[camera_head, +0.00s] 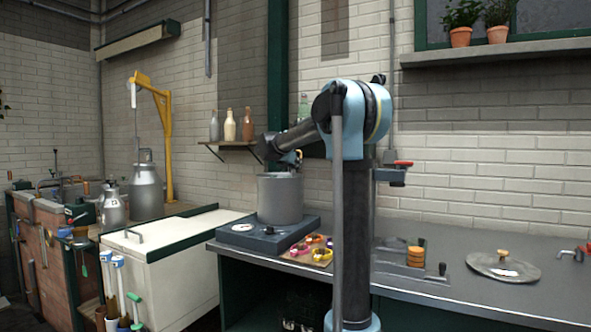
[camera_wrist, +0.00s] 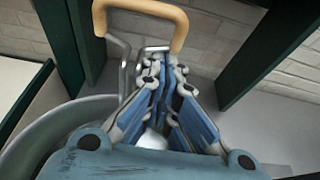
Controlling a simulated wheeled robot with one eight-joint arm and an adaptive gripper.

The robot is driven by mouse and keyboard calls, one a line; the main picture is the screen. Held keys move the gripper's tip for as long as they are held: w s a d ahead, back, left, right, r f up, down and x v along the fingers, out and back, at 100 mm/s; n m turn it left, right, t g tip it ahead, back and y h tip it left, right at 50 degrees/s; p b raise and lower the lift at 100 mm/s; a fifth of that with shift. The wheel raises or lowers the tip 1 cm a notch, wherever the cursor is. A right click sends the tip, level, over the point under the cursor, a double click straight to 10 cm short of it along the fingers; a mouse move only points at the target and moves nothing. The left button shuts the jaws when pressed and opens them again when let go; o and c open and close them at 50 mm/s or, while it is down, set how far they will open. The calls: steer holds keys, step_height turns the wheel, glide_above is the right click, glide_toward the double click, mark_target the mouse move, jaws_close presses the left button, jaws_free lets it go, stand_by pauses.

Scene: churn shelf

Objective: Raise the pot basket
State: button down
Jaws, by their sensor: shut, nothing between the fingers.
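The grey pot (camera_head: 281,200) stands on a dark flat hob unit (camera_head: 262,236) on the counter. In the wrist view, its rim (camera_wrist: 35,130) curves along the left. The basket's body is hidden. My gripper (camera_wrist: 167,65) has its blue fingers together and empty, with the tips close to the handle's metal rod, below the tan grip. I cannot tell whether they touch it.
A board with colourful rings (camera_head: 312,250) lies right of the hob. A round lid (camera_head: 503,267) lies farther right on the counter. A white chest (camera_head: 165,260) stands to the left. A wall shelf with bottles (camera_head: 232,146) is behind. Dark green posts (camera_wrist: 265,50) flank the wrist view.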

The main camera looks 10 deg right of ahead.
step_height(320, 180, up, 9)
stand_by(0.3)
